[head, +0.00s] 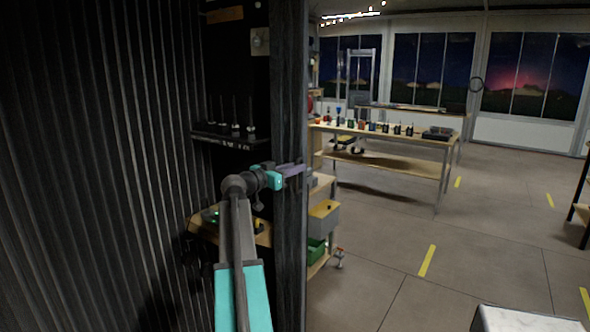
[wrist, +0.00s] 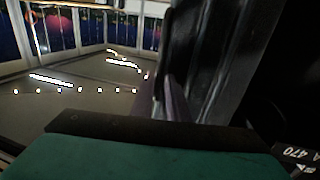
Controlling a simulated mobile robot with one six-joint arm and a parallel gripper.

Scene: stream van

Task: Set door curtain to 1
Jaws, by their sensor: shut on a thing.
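The door curtain (head: 290,85) is a dark, narrow, folded strip hanging upright in the middle of the head view. In the wrist view the curtain (wrist: 213,60) is a dark grey, glossy sheet right of centre. My gripper (head: 298,170) is at the curtain about halfway up its visible height, shut on it. In the wrist view my gripper (wrist: 162,100) shows its purplish fingers against the curtain's left edge. The exact spot of contact is partly hidden.
A dark ribbed surface (head: 100,150) fills the left. A small dark shelf (head: 230,139) stands behind my arm. The floor (head: 480,230) at right is largely clear.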

